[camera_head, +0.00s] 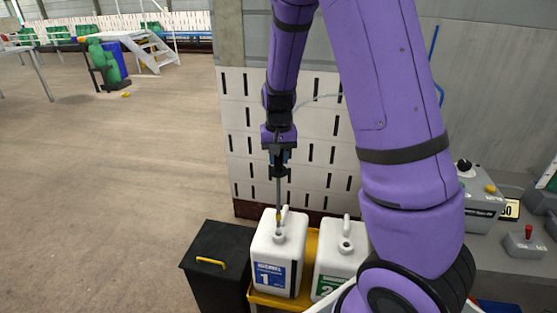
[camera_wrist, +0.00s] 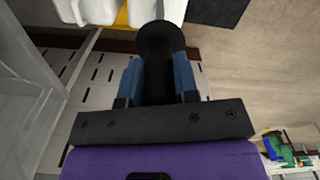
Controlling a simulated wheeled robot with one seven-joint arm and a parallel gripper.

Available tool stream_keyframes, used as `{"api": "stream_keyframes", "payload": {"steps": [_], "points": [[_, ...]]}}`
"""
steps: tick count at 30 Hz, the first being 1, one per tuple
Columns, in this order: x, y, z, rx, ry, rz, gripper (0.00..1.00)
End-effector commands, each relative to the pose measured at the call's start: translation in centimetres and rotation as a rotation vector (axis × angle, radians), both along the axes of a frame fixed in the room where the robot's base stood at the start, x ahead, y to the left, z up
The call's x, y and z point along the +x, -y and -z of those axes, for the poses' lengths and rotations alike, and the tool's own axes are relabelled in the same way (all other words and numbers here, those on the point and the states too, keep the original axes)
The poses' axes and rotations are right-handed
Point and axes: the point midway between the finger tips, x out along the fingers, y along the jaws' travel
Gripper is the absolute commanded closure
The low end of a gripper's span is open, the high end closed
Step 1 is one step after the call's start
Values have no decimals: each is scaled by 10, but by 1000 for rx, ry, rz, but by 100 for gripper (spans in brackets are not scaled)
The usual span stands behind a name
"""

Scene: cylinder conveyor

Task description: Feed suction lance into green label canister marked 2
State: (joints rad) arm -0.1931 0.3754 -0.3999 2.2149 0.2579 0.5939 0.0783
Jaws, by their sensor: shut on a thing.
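My gripper (camera_head: 279,168) is shut on the dark upper end of the suction lance (camera_head: 279,198), which hangs upright below it. In the wrist view, the blue fingers of my gripper (camera_wrist: 158,75) close on a thick black cylindrical part of the lance (camera_wrist: 162,45). The lance's lower end, with an orange bit, is at the neck of the white canister with the blue label marked 1 (camera_head: 291,252). I cannot tell whether the tip is inside its mouth. The white green label canister (camera_head: 334,262) stands just to the right, its mouth open and its label partly hidden by my arm.
Both canisters stand on a yellow stand (camera_head: 311,243). A black bin (camera_head: 214,262) with a yellow handle is to their left. A slotted white panel (camera_head: 245,135) stands behind. Grey control boxes (camera_head: 482,205) are at the right.

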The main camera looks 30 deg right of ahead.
Motion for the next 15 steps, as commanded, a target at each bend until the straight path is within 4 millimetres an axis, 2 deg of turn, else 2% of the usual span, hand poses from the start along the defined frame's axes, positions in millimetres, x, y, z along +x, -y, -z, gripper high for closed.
{"api": "stream_keyframes", "payload": {"steps": [15], "points": [[0,0,-23,0,1,-1,98]]}}
